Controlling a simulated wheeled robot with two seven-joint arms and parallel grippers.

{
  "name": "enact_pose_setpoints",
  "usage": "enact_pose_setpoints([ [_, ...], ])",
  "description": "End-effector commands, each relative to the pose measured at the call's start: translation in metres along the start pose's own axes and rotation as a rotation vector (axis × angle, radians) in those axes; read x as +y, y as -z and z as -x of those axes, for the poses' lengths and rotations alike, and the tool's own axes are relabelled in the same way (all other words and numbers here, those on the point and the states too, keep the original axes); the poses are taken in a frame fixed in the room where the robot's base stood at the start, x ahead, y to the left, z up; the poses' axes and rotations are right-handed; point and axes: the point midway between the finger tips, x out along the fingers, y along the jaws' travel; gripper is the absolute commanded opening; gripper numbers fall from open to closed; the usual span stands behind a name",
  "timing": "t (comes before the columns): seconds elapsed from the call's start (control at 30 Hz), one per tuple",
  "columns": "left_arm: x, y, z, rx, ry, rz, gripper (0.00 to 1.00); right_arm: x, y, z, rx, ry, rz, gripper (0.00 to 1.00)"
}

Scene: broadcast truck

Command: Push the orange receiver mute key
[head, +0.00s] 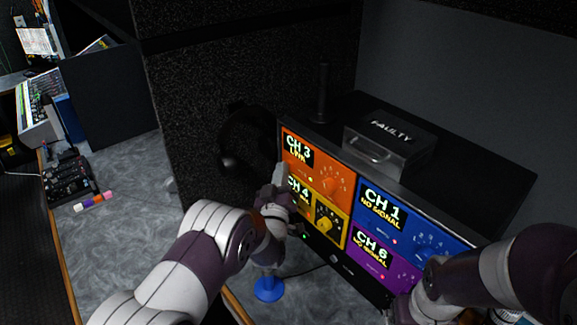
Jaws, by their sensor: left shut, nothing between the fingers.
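The orange receiver (318,160) is the upper-left panel of a rack, reading "CH 3 LIVE", with an orange knob (331,185) at its right. A small pale spot (311,180) shows below its display; I cannot tell whether this is the mute key. My left gripper (282,174) is shut and empty, its fingertips in front of the orange panel's lower-left edge. It hides that corner and part of the yellow panel; contact cannot be judged. My right arm comes in at lower right, and its gripper (400,308) is low by the rack, mostly hidden.
The yellow CH 4 (327,222), blue CH 1 (410,226) and purple CH 6 (383,262) receivers adjoin. A grey box labelled "FAULTY" (390,145) and a dark antenna-like post (322,95) stand on the rack. A blue-based stand (269,289) is below my left gripper.

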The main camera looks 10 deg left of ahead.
Motion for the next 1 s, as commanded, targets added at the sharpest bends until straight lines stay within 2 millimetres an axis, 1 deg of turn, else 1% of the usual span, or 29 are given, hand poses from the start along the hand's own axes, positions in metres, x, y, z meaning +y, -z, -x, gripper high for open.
enact_pose_setpoints([
  [0.17,-0.004,0.004,0.006,0.0,0.0,0.0,0.0,0.0,0.0,-0.001,0.0,0.0,0.0,0.88],
  [0.43,-0.006,0.007,0.008,0.0,0.001,-0.001,0.0,0.0,0.0,0.001,0.0,0.0,0.0,0.88],
  [0.8,-0.031,0.032,0.042,0.0,0.003,-0.001,0.0,0.0,0.001,0.007,0.0,0.0,0.0,0.88],
  [1.0,-0.035,0.035,0.048,0.0,0.0,0.0,0.0,0.0,0.001,0.008,0.0,0.0,0.0,0.88],
])
